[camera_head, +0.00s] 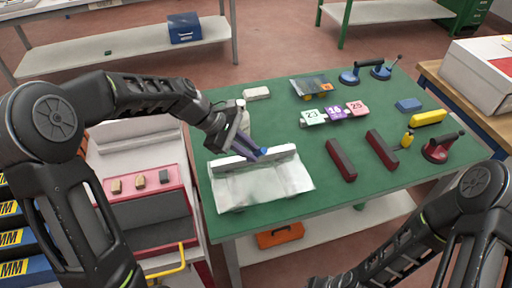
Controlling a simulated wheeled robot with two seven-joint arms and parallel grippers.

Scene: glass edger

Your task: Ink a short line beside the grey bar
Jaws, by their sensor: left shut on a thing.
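My left gripper (233,138) is shut on a purple-blue marker (246,143). The marker slants down to the right, and its blue end is at the long pale grey bar (281,152). The bar lies across the far part of a clear, whitish sheet (262,188) on the green table. Whether the marker touches the bar or the sheet cannot be told, and no ink line can be made out. My right arm comes in at the lower right; its gripper is out of view.
Two dark red bars (341,160) (382,149), numbered cards (335,112), a yellow block (429,118) and a red-based suction cup (438,150) lie to the right. The table's near right part is clear.

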